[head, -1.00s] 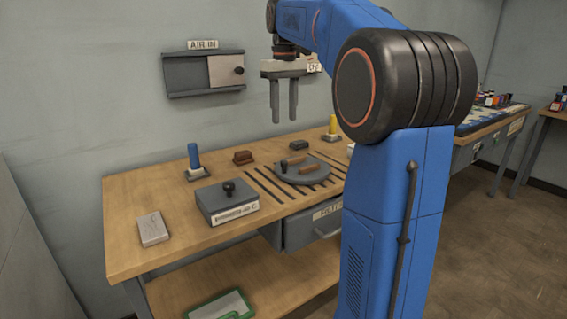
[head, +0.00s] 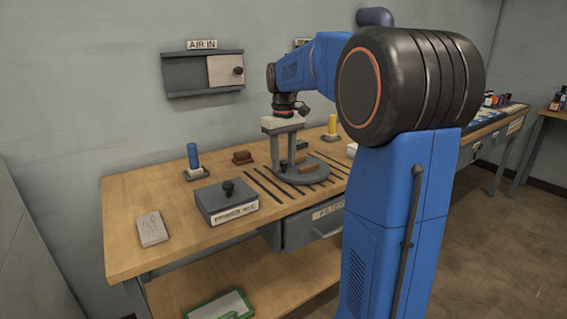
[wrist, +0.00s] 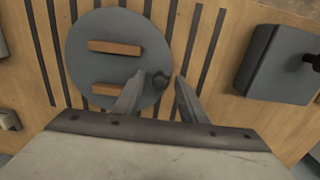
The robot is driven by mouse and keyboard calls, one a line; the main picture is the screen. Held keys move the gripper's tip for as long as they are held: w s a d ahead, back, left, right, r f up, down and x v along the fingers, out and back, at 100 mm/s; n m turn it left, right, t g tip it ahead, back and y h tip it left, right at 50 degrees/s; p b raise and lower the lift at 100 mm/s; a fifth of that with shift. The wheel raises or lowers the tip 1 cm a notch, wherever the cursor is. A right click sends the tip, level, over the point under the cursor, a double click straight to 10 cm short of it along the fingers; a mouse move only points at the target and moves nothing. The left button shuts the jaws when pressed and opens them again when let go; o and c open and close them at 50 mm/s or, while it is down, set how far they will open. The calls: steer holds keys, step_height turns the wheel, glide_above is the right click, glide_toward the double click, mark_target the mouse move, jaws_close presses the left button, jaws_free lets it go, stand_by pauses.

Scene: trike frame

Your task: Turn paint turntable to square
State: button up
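The paint turntable (head: 319,176) is a round grey disc on the bench, over dark slots.
A grey box with a black knob (head: 228,201) stands left of the turntable. A blue cylinder (head: 193,157), a brown block (head: 242,157) and a yellow cylinder (head: 332,124) stand further back. A pale block (head: 152,229) lies at the left on clear bench.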

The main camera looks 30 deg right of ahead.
steer(key=shift+f, duration=0.45)
jaws_close()
